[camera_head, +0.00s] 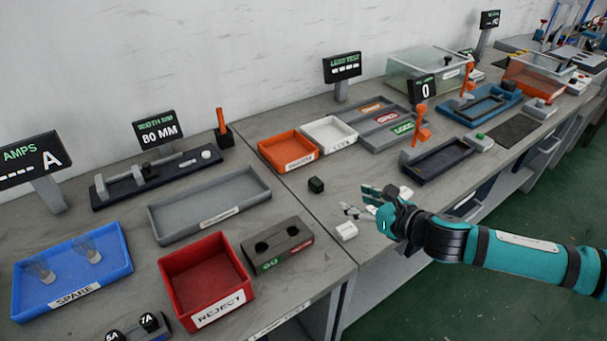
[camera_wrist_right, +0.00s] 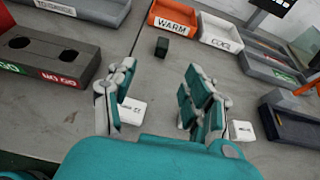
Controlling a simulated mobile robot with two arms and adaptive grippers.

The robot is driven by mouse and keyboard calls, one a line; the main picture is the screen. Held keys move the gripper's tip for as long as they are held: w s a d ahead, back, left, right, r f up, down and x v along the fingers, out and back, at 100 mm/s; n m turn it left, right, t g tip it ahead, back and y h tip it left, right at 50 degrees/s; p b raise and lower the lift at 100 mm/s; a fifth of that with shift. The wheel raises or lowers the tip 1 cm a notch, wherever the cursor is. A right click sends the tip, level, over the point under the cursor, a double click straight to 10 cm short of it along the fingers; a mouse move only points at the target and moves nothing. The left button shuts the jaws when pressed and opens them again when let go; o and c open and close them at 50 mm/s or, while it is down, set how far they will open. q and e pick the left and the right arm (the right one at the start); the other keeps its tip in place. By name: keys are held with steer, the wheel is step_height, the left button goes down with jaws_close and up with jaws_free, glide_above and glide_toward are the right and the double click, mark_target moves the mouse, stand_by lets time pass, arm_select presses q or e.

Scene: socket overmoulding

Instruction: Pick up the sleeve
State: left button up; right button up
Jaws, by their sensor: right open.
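No part is labelled as a sleeve, so I cannot tell for sure which thing it is. A small dark block (camera_head: 316,185) stands alone on the bench; it also shows in the right wrist view (camera_wrist_right: 162,47), beyond the fingertips. Two clear cup-like pieces (camera_head: 88,250) stand in the blue SPARE tray (camera_head: 100,284) at the far left. My right gripper (camera_head: 358,201) is open and empty over the bench, to the right of the dark block and apart from it. Its spread fingers show in the right wrist view (camera_wrist_right: 158,78). My left gripper is not in view.
White blocks (camera_head: 346,231) (camera_wrist_right: 242,131) lie near my right gripper. Beyond are the orange WARM tray (camera_head: 289,165) and a white tray (camera_head: 330,147). The go/no-go gauge block (camera_head: 292,253) and red REJECT bin (camera_head: 219,306) are left. Bench around the dark block is clear.

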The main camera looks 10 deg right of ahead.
steer(key=shift+r+x, duration=0.25)
steer(key=shift+x, duration=0.9)
glide_toward(317, 181)
steer(key=shift+w+a+f+p, duration=0.15)
steer(key=shift+w+a+p, duration=0.25)
steer(key=shift+a, duration=0.25)
steer(key=x, duration=0.3)
steer(key=shift+w+f, duration=0.15)
steer(key=shift+w, duration=0.1)
steer(key=shift+w+f, duration=0.15)
steer(key=shift+w, duration=0.2)
steer(key=x, duration=0.3)
steer(key=shift+w+f, duration=0.1)
steer(key=shift+w, duration=0.3)
steer(key=shift+w+f, duration=0.15)
steer(key=shift+w, duration=0.1)
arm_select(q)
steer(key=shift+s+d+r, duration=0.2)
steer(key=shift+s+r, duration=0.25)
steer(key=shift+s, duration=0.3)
arm_select(e)
steer(key=shift+a, duration=0.1)
steer(key=shift+c, duration=0.3)
